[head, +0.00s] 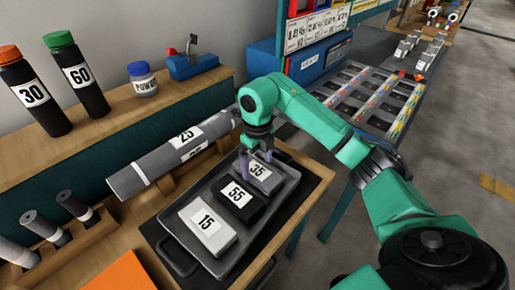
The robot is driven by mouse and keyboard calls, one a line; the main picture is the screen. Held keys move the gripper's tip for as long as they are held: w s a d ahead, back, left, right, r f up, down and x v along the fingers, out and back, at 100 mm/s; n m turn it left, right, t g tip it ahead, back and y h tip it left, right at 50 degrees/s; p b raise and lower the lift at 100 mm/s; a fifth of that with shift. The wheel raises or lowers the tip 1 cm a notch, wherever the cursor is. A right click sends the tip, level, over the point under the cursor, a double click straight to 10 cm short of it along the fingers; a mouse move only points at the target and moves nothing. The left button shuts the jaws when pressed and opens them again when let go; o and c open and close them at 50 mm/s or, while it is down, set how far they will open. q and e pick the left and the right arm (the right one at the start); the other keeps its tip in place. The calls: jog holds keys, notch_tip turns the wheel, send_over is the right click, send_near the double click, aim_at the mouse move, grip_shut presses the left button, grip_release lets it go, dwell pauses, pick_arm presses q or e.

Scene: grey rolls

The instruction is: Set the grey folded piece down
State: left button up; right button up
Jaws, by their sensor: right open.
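A dark grey folded piece marked 35 (261,178) lies at the far end of a grey tray (187,252) with dark handles. My right gripper (257,158) points down over the far part of this piece. Its two fingers are apart, and I cannot tell whether they touch the piece. A black piece marked 55 (238,198) lies in the middle of the tray, and a light grey piece marked 15 (208,228) lies at the near end. My left gripper is not in view.
A long grey roll marked 25 (175,158) lies behind the tray. Several small rolls stand in a wooden rack (66,240) at left. Bottles (80,78) and a jar (142,80) stand on the shelf. An orange sheet (120,274) lies in front.

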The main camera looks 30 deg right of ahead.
aim_at(258, 170)
notch_tip(258, 170, up, 9)
jog(key=p, duration=0.1)
dwell(0.4)
